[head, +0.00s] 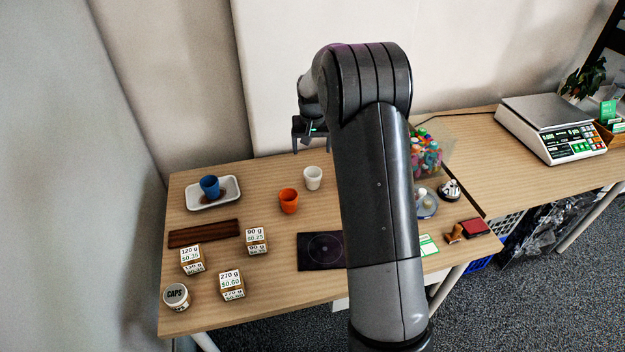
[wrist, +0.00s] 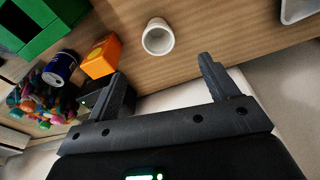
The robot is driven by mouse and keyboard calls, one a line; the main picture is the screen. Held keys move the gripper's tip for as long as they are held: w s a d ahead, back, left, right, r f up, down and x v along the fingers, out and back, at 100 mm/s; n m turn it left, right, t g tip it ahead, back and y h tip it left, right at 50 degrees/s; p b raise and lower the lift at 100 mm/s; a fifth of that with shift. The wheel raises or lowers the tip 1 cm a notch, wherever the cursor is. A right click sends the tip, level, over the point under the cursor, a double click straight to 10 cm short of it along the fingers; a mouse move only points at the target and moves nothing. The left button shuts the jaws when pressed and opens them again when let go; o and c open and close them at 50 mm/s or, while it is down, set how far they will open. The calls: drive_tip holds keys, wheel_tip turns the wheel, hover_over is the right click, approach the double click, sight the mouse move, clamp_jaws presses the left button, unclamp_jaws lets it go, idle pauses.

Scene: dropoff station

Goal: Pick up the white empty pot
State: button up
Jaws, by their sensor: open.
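The white pot (head: 313,178) stands upright on the wooden table in the head view, behind and right of an orange pot (head: 288,201). In the wrist view the white pot (wrist: 158,37) shows its round open rim, and its inside looks empty. My gripper (head: 310,144) is above the back edge of the table, behind and higher than the white pot. In the wrist view my gripper (wrist: 163,72) is open with nothing between its fingers. The white pot is beyond the fingertips, apart from them, roughly in line with the gap.
A blue pot (head: 210,187) sits on a white tray (head: 238,194) at the left. Labelled blocks (head: 232,283) and a dark wooden strip (head: 204,233) lie nearer. An orange box (wrist: 102,57), a blue can (wrist: 60,68) and colourful caps (wrist: 40,100) crowd one side. My arm hides part of the table.

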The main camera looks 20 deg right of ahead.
approach(313, 176)
drive_tip(key=f, duration=0.3)
drive_tip(key=shift+s+a, duration=0.1)
drive_tip(key=shift+a, duration=0.2)
wheel_tip(313, 176, down, 5)
drive_tip(key=shift+d+f, duration=0.1)
drive_tip(key=shift+d, duration=0.05)
drive_tip(key=c, duration=1.1)
